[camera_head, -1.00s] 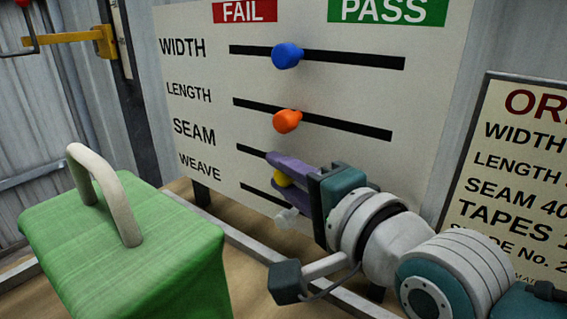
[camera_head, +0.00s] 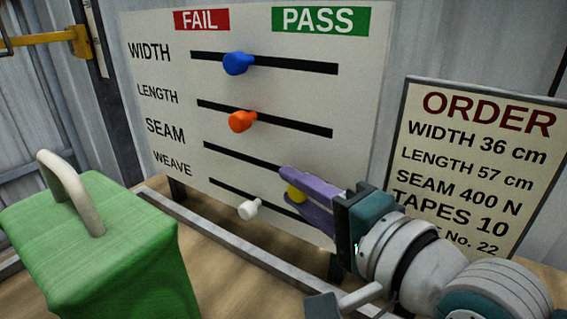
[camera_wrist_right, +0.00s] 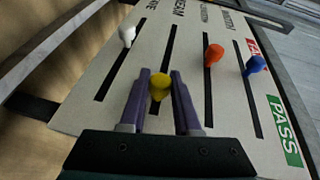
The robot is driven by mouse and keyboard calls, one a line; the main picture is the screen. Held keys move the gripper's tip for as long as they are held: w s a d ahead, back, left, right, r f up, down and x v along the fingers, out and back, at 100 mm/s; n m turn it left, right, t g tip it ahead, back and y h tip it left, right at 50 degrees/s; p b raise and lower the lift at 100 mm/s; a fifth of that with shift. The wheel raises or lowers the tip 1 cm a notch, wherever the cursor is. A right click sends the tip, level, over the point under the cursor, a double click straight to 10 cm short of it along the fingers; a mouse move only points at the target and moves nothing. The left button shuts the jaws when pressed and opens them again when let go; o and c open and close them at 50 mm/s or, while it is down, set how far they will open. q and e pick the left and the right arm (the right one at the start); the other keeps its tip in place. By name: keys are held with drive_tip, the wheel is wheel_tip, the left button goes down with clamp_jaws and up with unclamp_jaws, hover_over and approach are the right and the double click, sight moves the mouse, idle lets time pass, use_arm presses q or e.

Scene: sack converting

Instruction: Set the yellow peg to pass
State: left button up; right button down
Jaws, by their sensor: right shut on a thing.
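The board (camera_head: 160,120) carries a red FAIL label (camera_head: 202,19) at left and a green PASS label (camera_head: 320,20) at right. The yellow peg (camera_head: 296,193) is in the SEAM slot, toward the PASS side. My right gripper (camera_head: 288,188) is shut on it with its purple fingers, which hide part of the slot. In the right wrist view the yellow peg (camera_wrist_right: 158,84) sits between the two fingers of my right gripper (camera_wrist_right: 159,78). My left gripper is not in view.
Above are the blue peg (camera_head: 238,63) in WIDTH and orange peg (camera_head: 242,121) in LENGTH. The white peg (camera_head: 249,209) in WEAVE is below left of my fingers. An ORDER sign (camera_head: 480,160) stands right. A green handled block (camera_head: 95,250) stands front left.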

drive_tip(key=c, duration=0.6)
unclamp_jaws()
drive_tip(key=shift+d, duration=0.1)
drive_tip(key=shift+s, duration=0.1)
drive_tip(key=p+v, duration=0.1)
drive_tip(key=v, duration=0.9)
drive_tip(key=s+d+n+g+h+p, duration=0.2)
drive_tip(key=s+d+n+g+h, duration=0.15)
drive_tip(key=s, duration=0.25)
drive_tip(key=s+d+f+n+g+h+p, duration=0.1)
drive_tip(key=s+d+n+g+h+p, duration=0.15)
drive_tip(key=s+n, duration=0.25)
drive_tip(key=s+d+n+g+h+p, duration=0.2)
drive_tip(key=s+d+n+g, duration=0.15)
drive_tip(key=s, duration=0.25)
wheel_tip(320, 180, up, 38)
drive_tip(key=g+p, duration=0.1)
drive_tip(key=p, duration=3.6)
drive_tip(key=shift+s+n, duration=0.25)
drive_tip(key=shift+n, duration=0.05)
